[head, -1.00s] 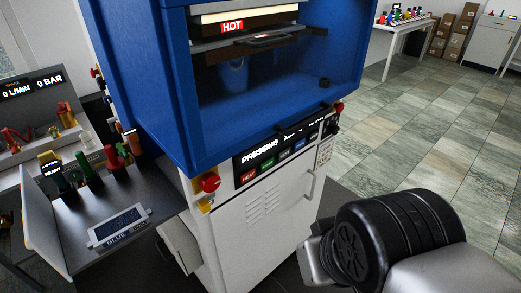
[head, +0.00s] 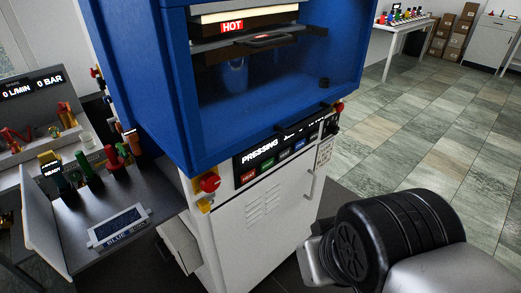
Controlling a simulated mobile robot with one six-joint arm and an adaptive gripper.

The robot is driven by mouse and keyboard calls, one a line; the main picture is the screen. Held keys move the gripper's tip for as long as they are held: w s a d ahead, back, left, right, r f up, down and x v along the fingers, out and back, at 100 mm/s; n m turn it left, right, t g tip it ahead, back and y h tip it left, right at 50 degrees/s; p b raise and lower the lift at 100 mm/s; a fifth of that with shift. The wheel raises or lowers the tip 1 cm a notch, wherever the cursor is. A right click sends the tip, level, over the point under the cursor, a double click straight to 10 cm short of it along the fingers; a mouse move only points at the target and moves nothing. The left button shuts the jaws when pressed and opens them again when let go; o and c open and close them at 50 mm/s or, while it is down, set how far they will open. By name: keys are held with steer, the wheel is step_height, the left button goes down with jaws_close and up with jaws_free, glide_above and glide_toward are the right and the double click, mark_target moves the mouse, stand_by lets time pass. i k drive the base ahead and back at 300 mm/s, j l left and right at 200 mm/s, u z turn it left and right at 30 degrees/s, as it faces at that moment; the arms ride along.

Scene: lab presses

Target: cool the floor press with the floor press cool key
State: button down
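The floor press has a blue upper housing (head: 135,75) with a clear front window and a white lower cabinet (head: 262,230). A red HOT sign (head: 232,27) shows on the platen inside. The sloped black control panel (head: 240,160) reads PRESSING. On it is a row of coloured keys: a red key (head: 248,176), a green key (head: 283,155) and a blue key (head: 298,145) among them. The key labels are too small to read surely, so I cannot tell which is the cool key. My arm shows at lower right; my gripper is out of view.
A red stop knob on a yellow base (head: 209,183) sits at the cabinet's left corner. A grey bench (head: 75,215) with coloured valves and a small display stands at left. A white table (head: 408,30) and cardboard boxes (head: 457,30) are far off. Tiled floor at right is clear.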

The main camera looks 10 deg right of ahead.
mark_target(301, 142)
steer(key=k+l, duration=0.25)
steer(key=k, duration=0.25)
steer(key=k+l, duration=0.3)
steer(key=k, duration=0.2)
